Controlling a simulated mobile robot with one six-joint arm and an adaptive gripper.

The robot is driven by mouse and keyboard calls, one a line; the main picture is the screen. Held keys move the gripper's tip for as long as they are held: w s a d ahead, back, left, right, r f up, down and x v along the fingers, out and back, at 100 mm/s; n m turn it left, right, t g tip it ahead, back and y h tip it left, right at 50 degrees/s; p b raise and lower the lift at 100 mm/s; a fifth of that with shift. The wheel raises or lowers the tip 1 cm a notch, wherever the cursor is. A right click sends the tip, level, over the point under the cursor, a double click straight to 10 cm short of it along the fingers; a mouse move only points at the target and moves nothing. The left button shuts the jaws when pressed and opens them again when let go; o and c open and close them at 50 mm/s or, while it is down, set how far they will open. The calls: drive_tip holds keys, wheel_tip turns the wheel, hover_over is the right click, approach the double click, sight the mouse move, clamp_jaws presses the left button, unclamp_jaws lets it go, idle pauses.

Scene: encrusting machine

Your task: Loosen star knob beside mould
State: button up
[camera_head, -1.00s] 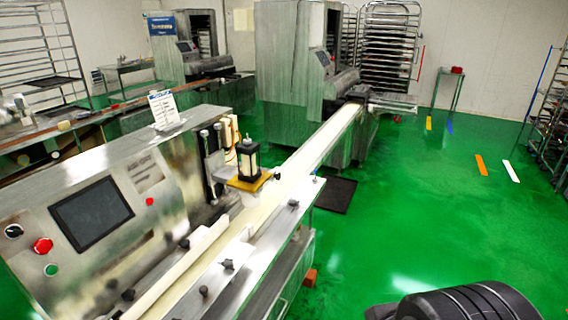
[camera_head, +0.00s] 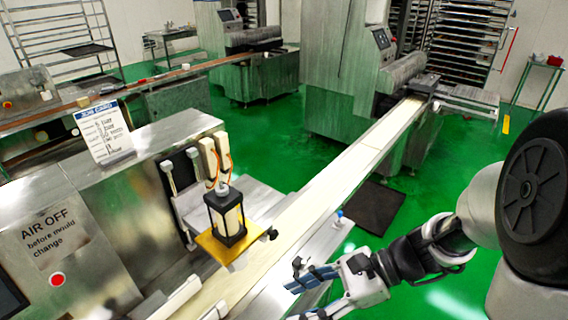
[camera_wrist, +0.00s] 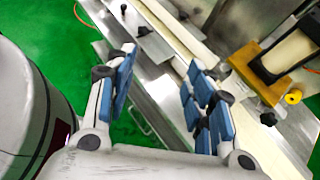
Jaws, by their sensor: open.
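The mould (camera_head: 228,218) is a black-framed block with a pale core, upright on a yellow plate (camera_head: 215,248) by the conveyor. A dark star knob (camera_head: 272,234) sits at the plate's right corner. In the wrist view the mould (camera_wrist: 266,66) is at upper right, with a dark knob (camera_wrist: 268,118) and a yellow knob (camera_wrist: 293,96) near the plate. My gripper (camera_head: 303,298) is open and empty, right of and nearer than the mould, apart from the knobs. Its blue-padded fingers (camera_wrist: 162,58) show nothing gripped between them.
Another dark knob (camera_head: 297,262) stands on the steel rail close to my gripper; further knobs (camera_wrist: 142,30) line the rail in the wrist view. The pale conveyor belt (camera_head: 325,178) runs back to a second machine (camera_head: 345,75).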

drive_tip(key=w+d+f+m+t+y, duration=0.3)
drive_tip(key=w+f+m+t+y, duration=0.15)
drive_tip(key=w+m, duration=0.5)
drive_tip(key=m+t+h, duration=0.2)
drive_tip(key=m+t, duration=0.6)
drive_tip(key=m, duration=0.2)
approach(276, 236)
drive_tip(key=b+x, duration=0.2)
drive_tip(key=x, duration=0.6)
drive_tip(key=shift+w+a+r, duration=0.1)
drive_tip(key=shift+w+a, duration=0.05)
drive_tip(key=shift+c, duration=0.5)
